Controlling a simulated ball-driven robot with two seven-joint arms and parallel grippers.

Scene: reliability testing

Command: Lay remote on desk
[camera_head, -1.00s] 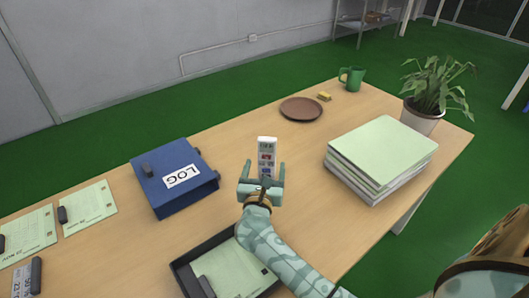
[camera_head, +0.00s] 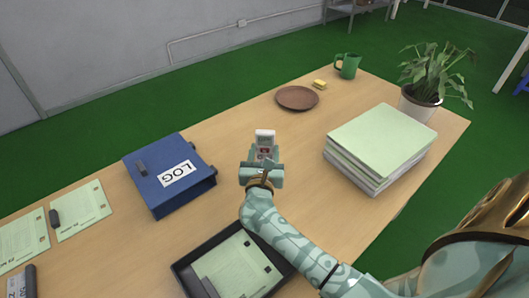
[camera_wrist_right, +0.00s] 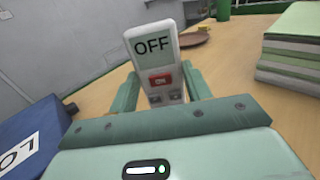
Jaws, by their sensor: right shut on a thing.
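The white remote (camera_head: 265,141) is held in my right gripper (camera_head: 263,163) above the middle of the desk (camera_head: 310,240). In the right wrist view the remote (camera_wrist_right: 156,62) stands tilted up between the two pale green fingers (camera_wrist_right: 163,88), its screen reading OFF above a red button and dark buttons. The fingers are shut on its sides. Its lower end is hidden behind the gripper body. How far it is above the desk is hard to tell. My left gripper is not in view.
A blue LOG binder (camera_head: 165,190) lies left of the gripper, a stack of papers (camera_head: 375,145) right. A brown plate (camera_head: 297,98), yellow sponge (camera_head: 320,84), green mug (camera_head: 347,65) and potted plant (camera_head: 425,82) stand farther back. A black tray (camera_head: 190,274) is in front. Desk around the gripper is clear.

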